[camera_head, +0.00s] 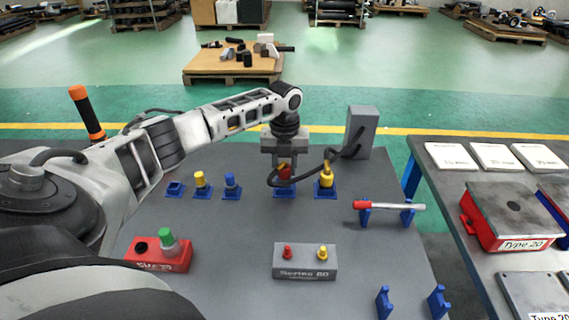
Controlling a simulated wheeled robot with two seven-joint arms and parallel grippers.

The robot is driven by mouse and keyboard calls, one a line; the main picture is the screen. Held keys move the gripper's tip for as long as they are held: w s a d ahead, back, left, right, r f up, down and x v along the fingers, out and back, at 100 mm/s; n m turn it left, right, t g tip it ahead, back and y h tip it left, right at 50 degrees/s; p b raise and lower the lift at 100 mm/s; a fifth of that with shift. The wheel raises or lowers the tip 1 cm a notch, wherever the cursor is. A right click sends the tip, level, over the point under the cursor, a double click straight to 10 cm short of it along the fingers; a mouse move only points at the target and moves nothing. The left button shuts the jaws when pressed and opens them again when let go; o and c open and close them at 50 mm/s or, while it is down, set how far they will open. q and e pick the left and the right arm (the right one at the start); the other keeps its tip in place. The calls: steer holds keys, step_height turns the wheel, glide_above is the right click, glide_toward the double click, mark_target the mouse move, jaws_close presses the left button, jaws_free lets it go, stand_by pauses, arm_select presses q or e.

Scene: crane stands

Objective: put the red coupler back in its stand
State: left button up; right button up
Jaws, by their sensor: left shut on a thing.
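The red coupler (284,171) is at the back middle of the grey table, right at a blue stand (284,192). My left gripper (284,165) points down from above and is shut on the coupler. The coupler looks upright; its lower end meets or sits just over the stand, and I cannot tell whether it is fully seated. A dark hose runs from the coupler toward the grey block (361,132). The fingers hide part of the coupler. My right gripper is not in view.
A yellow coupler (326,175) stands in the blue stand close to the right. A red-tipped rod (388,206) lies on blue supports.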

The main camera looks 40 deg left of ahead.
arm_select(q)
steer(key=shift+f+b, duration=0.3)
steer(key=shift+f, duration=0.6)
steer(key=o, duration=1.1)
step_height(320, 180, up, 3)
steer(key=p, duration=0.3)
steer(key=shift+r, duration=1.05)
